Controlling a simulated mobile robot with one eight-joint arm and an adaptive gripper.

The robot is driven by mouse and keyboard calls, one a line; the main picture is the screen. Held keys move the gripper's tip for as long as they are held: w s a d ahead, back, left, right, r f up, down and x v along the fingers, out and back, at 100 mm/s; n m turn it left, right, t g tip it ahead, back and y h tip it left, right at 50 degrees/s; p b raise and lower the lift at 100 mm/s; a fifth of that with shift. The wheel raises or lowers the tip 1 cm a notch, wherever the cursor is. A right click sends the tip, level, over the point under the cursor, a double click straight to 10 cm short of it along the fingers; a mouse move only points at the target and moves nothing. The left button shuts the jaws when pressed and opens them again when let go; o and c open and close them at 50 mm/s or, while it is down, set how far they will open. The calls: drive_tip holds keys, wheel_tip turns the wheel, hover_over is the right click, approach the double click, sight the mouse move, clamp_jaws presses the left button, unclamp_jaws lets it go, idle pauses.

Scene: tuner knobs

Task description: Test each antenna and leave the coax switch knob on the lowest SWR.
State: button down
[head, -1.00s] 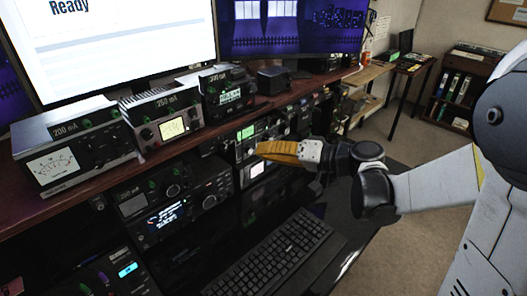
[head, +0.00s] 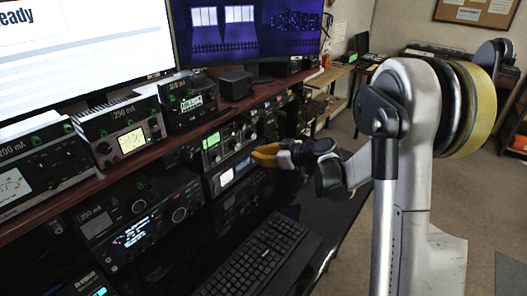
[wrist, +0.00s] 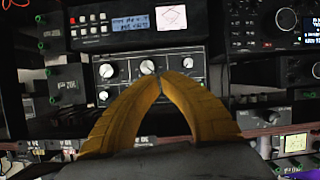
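In the wrist view a dark panel (wrist: 190,98) with several pale knobs faces me, below a unit with a blue display (wrist: 130,23). A central knob (wrist: 147,67) lies just beyond my fingertips, with another knob (wrist: 188,62) to the right and one to the left (wrist: 106,70). I cannot tell which is the coax switch knob, or read its position. My gripper (wrist: 159,78) has two yellow fingers with their tips together and nothing visible between them. Contact with a knob cannot be told. In the head view my gripper (head: 264,155) is beside the lit radio stack (head: 227,178).
Meters labelled in mA, such as the 250 mA unit (head: 126,130), stand on a wooden shelf (head: 165,150). A large monitor (head: 80,50) reads "Ready". A keyboard (head: 262,255) lies on the black desk below my gripper. Open floor shows at the right.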

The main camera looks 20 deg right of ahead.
drive_tip(key=w+d+f+n+h, duration=0.2)
drive_tip(key=w+d+f+n, duration=0.1)
drive_tip(key=d+f+n, duration=0.1)
drive_tip(key=w+d+f+n+h+b, duration=0.1)
drive_tip(key=w+d+f+n+h, duration=0.1)
drive_tip(key=w+d+f+n, duration=0.2)
drive_tip(key=w+d+f+n+t+h, duration=0.1)
drive_tip(key=w+d+f+n, duration=0.2)
drive_tip(key=d+f, duration=0.3)
drive_tip(key=shift+w+d+f+n+h+b, duration=0.2)
drive_tip(key=shift+w+d, duration=0.15)
drive_tip(key=shift+d, duration=0.35)
drive_tip(key=shift+w+d+f+n+h+b, duration=0.2)
drive_tip(key=shift+w+d, duration=0.1)
drive_tip(key=shift+d, duration=0.4)
drive_tip(key=shift+r, duration=0.1)
drive_tip(key=w+a, duration=0.1)
drive_tip(key=w, duration=0.1)
drive_tip(key=w+a, duration=0.3)
drive_tip(key=w, duration=0.1)
drive_tip(key=shift+w+a+p, duration=0.2)
drive_tip(key=shift+p, duration=0.1)
drive_tip(key=shift+w+a, duration=0.35)
drive_tip(key=shift+w, duration=0.1)
drive_tip(key=shift+w+a, duration=0.2)
drive_tip(key=shift+w, duration=0.15)
